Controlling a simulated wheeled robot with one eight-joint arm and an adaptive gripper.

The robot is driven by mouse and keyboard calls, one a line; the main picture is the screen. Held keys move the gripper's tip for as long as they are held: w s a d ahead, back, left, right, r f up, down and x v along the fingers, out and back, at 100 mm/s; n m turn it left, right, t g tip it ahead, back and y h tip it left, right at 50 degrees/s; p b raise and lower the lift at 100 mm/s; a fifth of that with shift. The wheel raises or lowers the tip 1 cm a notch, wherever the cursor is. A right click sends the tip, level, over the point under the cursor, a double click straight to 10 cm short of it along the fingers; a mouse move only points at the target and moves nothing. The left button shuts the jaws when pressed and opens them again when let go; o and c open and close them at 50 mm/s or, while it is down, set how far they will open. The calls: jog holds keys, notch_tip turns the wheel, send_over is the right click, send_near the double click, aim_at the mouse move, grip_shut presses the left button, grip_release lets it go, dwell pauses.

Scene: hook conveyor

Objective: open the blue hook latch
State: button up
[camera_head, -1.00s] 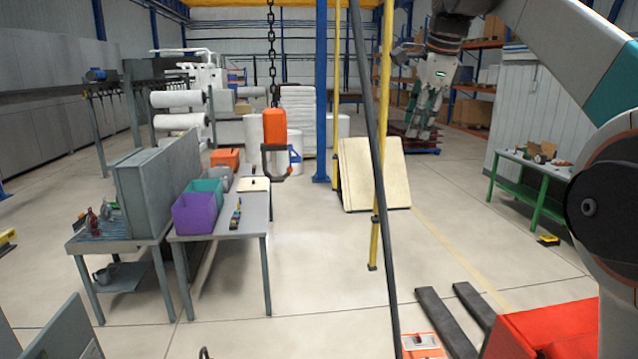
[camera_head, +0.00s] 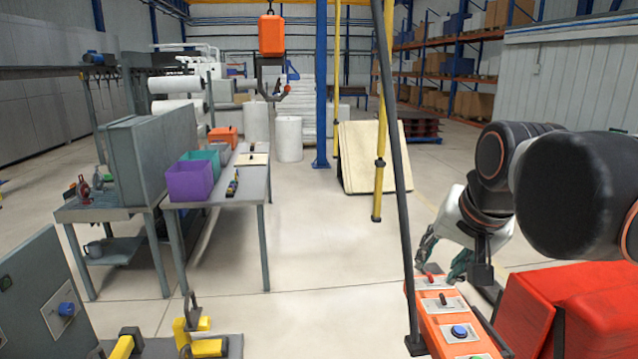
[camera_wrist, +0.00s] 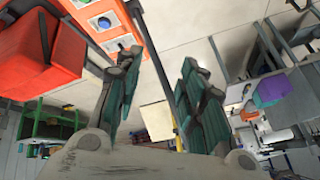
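The hook (camera_head: 270,88) hangs under an orange block (camera_head: 271,35) at the upper middle of the head view. A small blue latch (camera_head: 293,75) shows at the hook's right side; it is too small to tell whether it is open. My gripper (camera_head: 443,258) is far from the hook, low at the right, just above the far end of an orange control panel (camera_head: 432,325). Its fingers (camera_wrist: 162,72) are apart with nothing between them in the wrist view. I cannot tell whether a finger touches the panel's red-tipped lever (camera_head: 430,268).
The panel also has a second lever (camera_head: 443,298) and a blue button (camera_head: 459,331). A dark slanted post (camera_head: 395,150) stands left of my gripper. A red box (camera_head: 560,305) is at right. A grey table (camera_head: 255,190) with purple and teal bins stands left; the middle floor is clear.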

jog(key=s+f+n+b, duration=0.2)
jog(key=s+f+b, duration=0.2)
jog(key=f, duration=0.8)
jog(key=s+f+n+b, duration=0.3)
jog(key=s+f, duration=0.4)
jog(key=f, duration=0.6)
jog(key=shift+s+n+t+b, duration=0.3)
jog(key=shift+t+b, duration=0.1)
jog(key=shift+b, duration=0.4)
jog(key=shift+f, duration=0.1)
jog(key=shift+c, duration=0.6)
